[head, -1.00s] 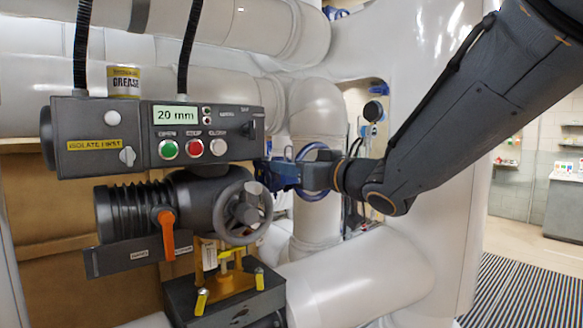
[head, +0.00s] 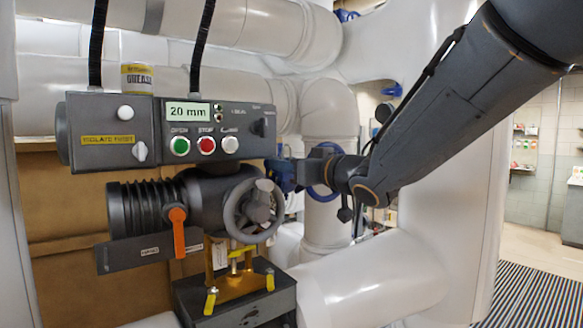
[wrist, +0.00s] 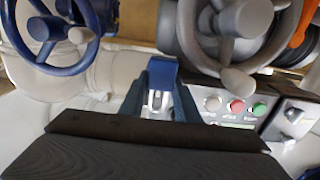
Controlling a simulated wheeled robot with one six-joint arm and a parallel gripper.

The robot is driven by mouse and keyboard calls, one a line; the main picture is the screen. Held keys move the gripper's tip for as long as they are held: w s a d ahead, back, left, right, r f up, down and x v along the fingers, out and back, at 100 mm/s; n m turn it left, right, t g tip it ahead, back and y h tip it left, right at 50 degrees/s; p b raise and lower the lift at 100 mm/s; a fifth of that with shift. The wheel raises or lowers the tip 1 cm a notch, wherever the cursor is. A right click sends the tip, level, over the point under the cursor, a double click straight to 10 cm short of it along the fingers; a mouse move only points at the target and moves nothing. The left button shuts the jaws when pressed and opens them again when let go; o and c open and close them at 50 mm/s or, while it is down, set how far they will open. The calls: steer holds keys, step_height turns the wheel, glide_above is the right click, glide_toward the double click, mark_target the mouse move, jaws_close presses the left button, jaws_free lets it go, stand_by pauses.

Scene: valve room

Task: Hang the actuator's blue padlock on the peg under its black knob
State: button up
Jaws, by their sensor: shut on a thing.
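The actuator's control box (head: 163,130) shows "20 mm" and three buttons. Its black knob (head: 262,127) is at the right end of the front. The peg under the knob cannot be made out. My gripper (head: 282,175) is just right of and below the box, above and right of the grey handwheel (head: 254,209). In the wrist view my gripper (wrist: 160,98) is shut on the blue padlock (wrist: 163,72), whose blue body and a bit of bright metal show between the fingers. In the head view the padlock cannot be told from the blue fingers.
A blue handwheel (head: 322,171) stands behind my gripper, and also shows in the wrist view (wrist: 48,30). An orange lever (head: 178,230) is low on the actuator. White pipes (head: 370,278) run below and behind. Open floor lies at the far right.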

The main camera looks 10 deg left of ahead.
steer(key=shift+w+a+f+b, duration=0.9)
steer(key=shift+w+a+f, duration=0.05)
steer(key=shift+a, duration=0.25)
steer(key=shift+w+a+f, duration=0.4)
steer(key=shift+f, duration=0.1)
steer(key=shift+c, duration=0.4)
steer(key=shift+s+d+r, duration=0.15)
steer(key=shift+r, duration=0.1)
steer(key=o, duration=1.2)
steer(key=shift+d, duration=0.1)
steer(key=shift+f, duration=0.25)
